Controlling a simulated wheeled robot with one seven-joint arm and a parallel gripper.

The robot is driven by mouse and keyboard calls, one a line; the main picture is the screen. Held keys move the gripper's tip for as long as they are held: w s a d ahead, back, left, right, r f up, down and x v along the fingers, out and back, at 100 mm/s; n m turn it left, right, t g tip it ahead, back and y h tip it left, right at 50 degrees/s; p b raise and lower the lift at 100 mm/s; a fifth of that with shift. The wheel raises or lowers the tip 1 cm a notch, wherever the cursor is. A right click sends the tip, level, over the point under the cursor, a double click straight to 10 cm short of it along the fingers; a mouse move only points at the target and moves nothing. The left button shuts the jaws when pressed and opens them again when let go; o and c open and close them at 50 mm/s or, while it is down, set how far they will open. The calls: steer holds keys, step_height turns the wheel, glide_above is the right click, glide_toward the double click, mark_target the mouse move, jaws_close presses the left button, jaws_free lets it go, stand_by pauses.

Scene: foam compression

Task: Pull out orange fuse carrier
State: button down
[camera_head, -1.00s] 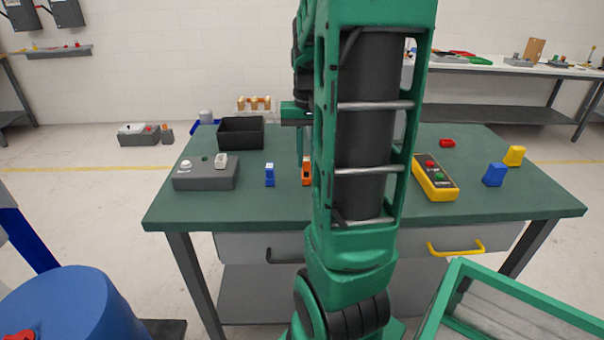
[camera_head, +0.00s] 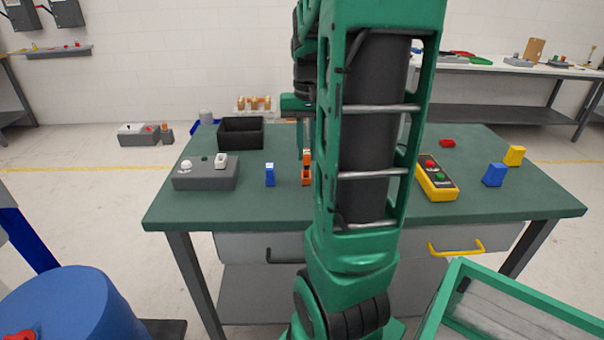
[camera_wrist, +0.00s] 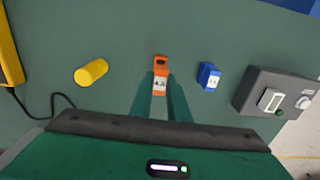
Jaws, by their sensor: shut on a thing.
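The orange fuse carrier (camera_wrist: 161,63) is between my gripper's fingertips in the wrist view, with a white label on its face. My gripper (camera_wrist: 160,88) is shut on it. In the head view the raised orange part of the carrier (camera_head: 307,155) shows just left of my arm, with another orange part directly below it near the green table top (camera_head: 270,205). Whether the two parts still touch is hard to tell. My arm hides most of the gripper in the head view.
A blue block (camera_head: 269,175) with a white top stands close left of the carrier. A grey switch box (camera_head: 205,178) and a black bin (camera_head: 240,133) are further left. In the wrist view a yellow cylinder (camera_wrist: 91,72) lies nearby. A yellow button box (camera_head: 436,182) is at right.

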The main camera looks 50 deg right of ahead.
mark_target(307, 152)
steer(key=shift+r, duration=1.75)
steer(key=shift+s, duration=0.1)
